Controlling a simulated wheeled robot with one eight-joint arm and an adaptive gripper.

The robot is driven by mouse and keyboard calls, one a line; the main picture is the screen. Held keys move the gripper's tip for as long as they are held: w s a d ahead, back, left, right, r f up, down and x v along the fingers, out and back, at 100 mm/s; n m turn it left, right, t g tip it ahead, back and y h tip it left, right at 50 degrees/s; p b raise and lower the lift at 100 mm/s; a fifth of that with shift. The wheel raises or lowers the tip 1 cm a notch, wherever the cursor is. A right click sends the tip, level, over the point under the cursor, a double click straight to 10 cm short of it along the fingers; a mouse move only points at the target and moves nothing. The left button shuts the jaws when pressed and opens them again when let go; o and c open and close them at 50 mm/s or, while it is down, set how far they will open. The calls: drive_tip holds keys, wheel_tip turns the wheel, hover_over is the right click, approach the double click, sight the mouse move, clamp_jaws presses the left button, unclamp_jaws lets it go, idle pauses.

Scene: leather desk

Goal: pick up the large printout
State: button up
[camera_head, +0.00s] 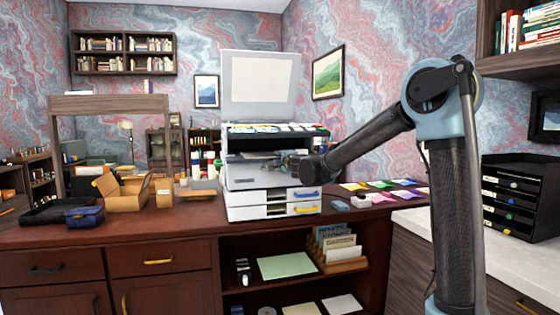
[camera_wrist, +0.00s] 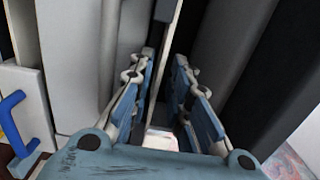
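The printer (camera_head: 245,175) stands on the desk with its lid raised. I cannot clearly make out the large printout; a printout in the printer's front opening would be partly hidden by my arm. My gripper (camera_head: 290,163) is at the printer's front opening, its fingers hard to make out there. In the wrist view, the two blue fingers of my gripper (camera_wrist: 164,62) stand apart, with pale printer panels beyond them. A small pale patch shows low between the fingers, and I cannot tell what it is. Nothing is visibly clamped.
A cardboard box (camera_head: 125,192) and a dark blue box (camera_head: 85,215) stand left on the desk. Coloured cards (camera_head: 383,184) lie right of the printer. A pale green sheet (camera_head: 287,267) lies on the shelf below, beside a file holder (camera_head: 345,265). Black drawers (camera_head: 515,200) stand right.

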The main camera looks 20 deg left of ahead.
drive_tip(key=shift+c, duration=0.5)
clamp_jaws()
drive_tip(key=shift+r, duration=0.1)
wheel_tip(320, 180, up, 2)
drive_tip(key=shift+r, duration=0.15)
drive_tip(key=s+d+r, duration=0.5)
drive_tip(key=s+d, duration=0.3)
drive_tip(key=s, duration=0.3)
drive_tip(key=shift+s, duration=0.3)
